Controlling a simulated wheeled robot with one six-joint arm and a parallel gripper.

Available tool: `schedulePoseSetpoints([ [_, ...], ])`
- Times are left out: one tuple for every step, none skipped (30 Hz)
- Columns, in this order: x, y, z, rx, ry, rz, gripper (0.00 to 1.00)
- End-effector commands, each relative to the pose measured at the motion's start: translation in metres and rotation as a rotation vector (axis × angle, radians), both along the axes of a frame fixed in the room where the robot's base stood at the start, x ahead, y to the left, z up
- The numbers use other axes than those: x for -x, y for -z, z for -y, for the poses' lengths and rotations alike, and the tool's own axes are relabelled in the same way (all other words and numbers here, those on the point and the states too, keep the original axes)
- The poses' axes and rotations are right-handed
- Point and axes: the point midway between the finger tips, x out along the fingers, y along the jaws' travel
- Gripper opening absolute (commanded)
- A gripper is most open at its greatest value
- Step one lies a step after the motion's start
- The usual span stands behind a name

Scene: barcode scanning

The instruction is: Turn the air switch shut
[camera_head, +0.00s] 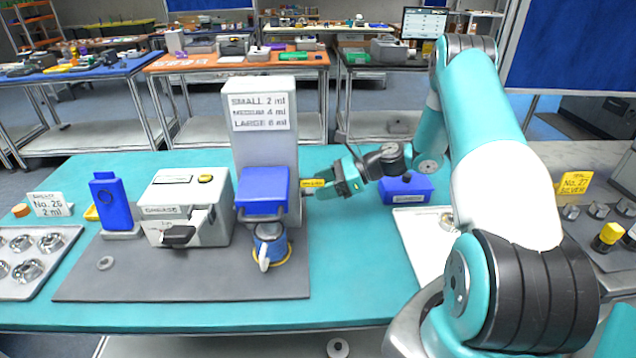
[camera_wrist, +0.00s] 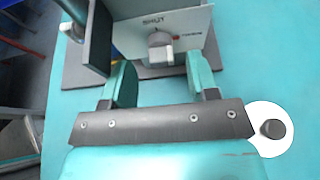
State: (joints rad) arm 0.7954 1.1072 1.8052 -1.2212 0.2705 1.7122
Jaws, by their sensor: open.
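The air switch is a small grey knob (camera_wrist: 160,50) on a pale side panel (camera_wrist: 185,22) marked "SHUT" in the wrist view. Small red lettering or a mark lies just right of the knob. My gripper (camera_wrist: 161,70) is open, with one teal finger on each side of the knob's line. I cannot tell whether the fingers touch it. In the head view my gripper (camera_head: 326,186) points left at the right side of the tall grey machine (camera_head: 264,150), by a small yellow tag (camera_head: 312,183). The knob itself is hidden there.
The machine has a blue head (camera_head: 263,186) over a blue-and-white item (camera_head: 267,248) on a grey mat (camera_head: 130,280). A blue box (camera_head: 408,190) sits close behind my wrist. A white tray (camera_head: 415,250) lies to the right. Bare teal table (camera_head: 350,270) shows in front.

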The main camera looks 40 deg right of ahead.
Motion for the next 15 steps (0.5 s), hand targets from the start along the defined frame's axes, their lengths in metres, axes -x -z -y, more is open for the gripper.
schedulePoseSetpoints([
  [-0.0026,0.0009,-0.0042,0.0,-0.002,-0.001,0.54],
  [-0.0039,0.002,-0.0061,0.001,-0.002,0.0,0.54],
  [-0.0053,0.0032,-0.008,0.001,-0.001,0.0,0.54],
  [-0.0061,0.0041,-0.009,0.001,0.0,-0.001,0.54],
  [-0.0065,0.0047,-0.0097,0.001,0.0,-0.001,0.54],
  [-0.007,0.0054,-0.0104,0.001,0.0,-0.001,0.54],
  [-0.0072,0.0056,-0.0106,0.001,0.0,-0.001,0.54],
  [-0.0073,0.0058,-0.0108,0.001,0.001,0.0,0.54],
  [-0.0073,0.0059,-0.0107,0.001,0.001,0.0,0.54],
  [-0.0073,0.0059,-0.0107,0.001,0.001,0.0,0.54],
  [-0.0072,0.0059,-0.0106,0.001,0.001,0.0,0.54],
  [-0.0072,0.0059,-0.0105,0.001,0.001,0.0,0.54],
  [-0.0072,0.0058,-0.0105,0.001,0.001,0.0,0.54],
  [-0.0072,0.0058,-0.0105,0.001,0.001,0.0,0.52],
  [-0.0072,0.0058,-0.0104,0.001,0.001,0.0,0.43],
])
